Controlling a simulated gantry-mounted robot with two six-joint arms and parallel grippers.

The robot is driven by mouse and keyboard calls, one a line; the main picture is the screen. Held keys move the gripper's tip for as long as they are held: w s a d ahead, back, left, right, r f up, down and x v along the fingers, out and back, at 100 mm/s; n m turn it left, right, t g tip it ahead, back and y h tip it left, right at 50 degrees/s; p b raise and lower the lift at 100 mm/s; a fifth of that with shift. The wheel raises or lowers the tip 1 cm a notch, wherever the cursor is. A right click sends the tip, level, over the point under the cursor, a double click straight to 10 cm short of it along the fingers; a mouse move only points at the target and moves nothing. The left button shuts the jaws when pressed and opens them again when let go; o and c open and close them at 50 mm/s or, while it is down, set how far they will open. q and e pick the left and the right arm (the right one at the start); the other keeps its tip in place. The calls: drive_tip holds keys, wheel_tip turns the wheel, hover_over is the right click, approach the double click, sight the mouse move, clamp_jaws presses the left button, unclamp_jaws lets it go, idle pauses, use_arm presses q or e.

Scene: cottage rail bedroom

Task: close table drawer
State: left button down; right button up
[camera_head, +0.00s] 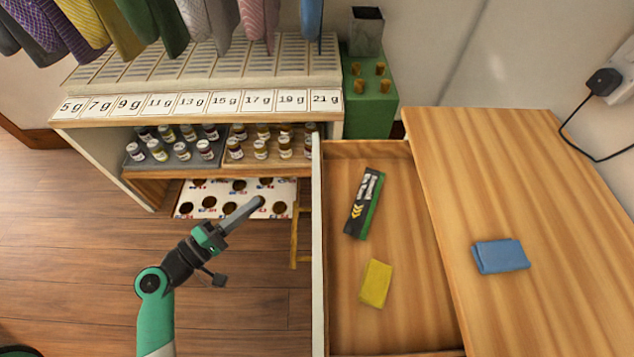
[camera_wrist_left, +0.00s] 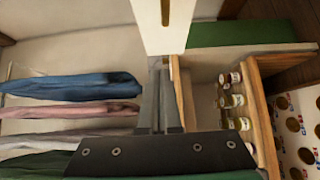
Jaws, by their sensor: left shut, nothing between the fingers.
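The table drawer (camera_head: 395,300) is pulled out to the left of the wooden table (camera_head: 540,310) in the head view. Its pale front panel (camera_head: 318,250) stands at its left side. A dark packet (camera_head: 364,203) and a yellow block (camera_head: 376,283) lie inside it. My left gripper (camera_head: 260,202) is to the left of the front panel, apart from it in the picture, pointing up and right. It is shut and empty. In the left wrist view the dark fingers (camera_wrist_left: 158,65) point toward a pale panel (camera_wrist_left: 165,30), which I cannot identify surely. My right gripper is not in view.
A shelf unit (camera_head: 200,124) with several small bottles and gram labels stands behind, with a holed white board (camera_head: 237,186) below. Clothes (camera_head: 150,20) hang above it. Wooden floor (camera_head: 70,250) at left is clear.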

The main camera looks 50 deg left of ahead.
use_arm(q)
drive_tip(key=w+d+b, duration=0.2)
drive_tip(key=w+b, duration=0.1)
drive_tip(key=w, duration=1)
drive_tip(key=shift+r, duration=0.15)
